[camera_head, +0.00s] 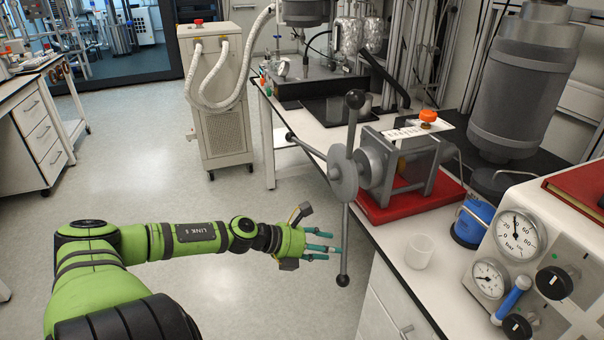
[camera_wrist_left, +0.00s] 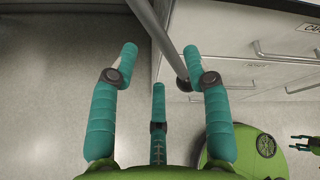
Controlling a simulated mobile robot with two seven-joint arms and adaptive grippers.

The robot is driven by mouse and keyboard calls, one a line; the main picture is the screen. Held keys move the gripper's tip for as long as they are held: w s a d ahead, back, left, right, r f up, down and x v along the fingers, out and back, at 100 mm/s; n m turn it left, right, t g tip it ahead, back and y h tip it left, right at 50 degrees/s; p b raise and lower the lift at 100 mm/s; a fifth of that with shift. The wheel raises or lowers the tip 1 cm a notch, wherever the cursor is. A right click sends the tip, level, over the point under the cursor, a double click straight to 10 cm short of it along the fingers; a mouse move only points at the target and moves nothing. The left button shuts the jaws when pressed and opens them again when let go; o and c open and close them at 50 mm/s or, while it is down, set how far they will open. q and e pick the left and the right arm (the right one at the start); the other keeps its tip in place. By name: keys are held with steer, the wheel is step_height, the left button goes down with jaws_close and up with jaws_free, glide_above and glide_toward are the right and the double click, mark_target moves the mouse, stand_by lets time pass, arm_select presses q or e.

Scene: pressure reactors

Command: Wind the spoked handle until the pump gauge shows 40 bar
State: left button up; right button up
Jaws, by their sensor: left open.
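The spoked handle (camera_head: 343,174) has a grey hub and long rods with dark ball knobs, one up, one left and one down. It is on the pump (camera_head: 398,172), a grey frame on a red base. My left gripper (camera_head: 336,248) is open beside the lower rod, fingers pointing right. In the left wrist view the rod (camera_wrist_left: 161,38) slants between the open fingertips; contact cannot be told. The large gauge (camera_head: 515,235) has its needle nearly straight up, between 20 and 60; the exact value is too small to read. Teal fingers of my right gripper (camera_wrist_left: 304,142) show at that view's edge.
A white cup (camera_head: 419,252) and a blue container (camera_head: 472,221) stand on the bench right of the handle. A smaller gauge (camera_head: 487,278) and black knobs are on the white panel. Drawers (camera_wrist_left: 240,45) lie below the bench. The floor at left is clear.

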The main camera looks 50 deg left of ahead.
arm_select(q)
steer(key=v, duration=0.6)
steer(key=shift+s+r, duration=0.15)
steer(key=shift+s, duration=0.1)
steer(key=shift+a, duration=0.1)
stand_by(0.5)
stand_by(0.4)
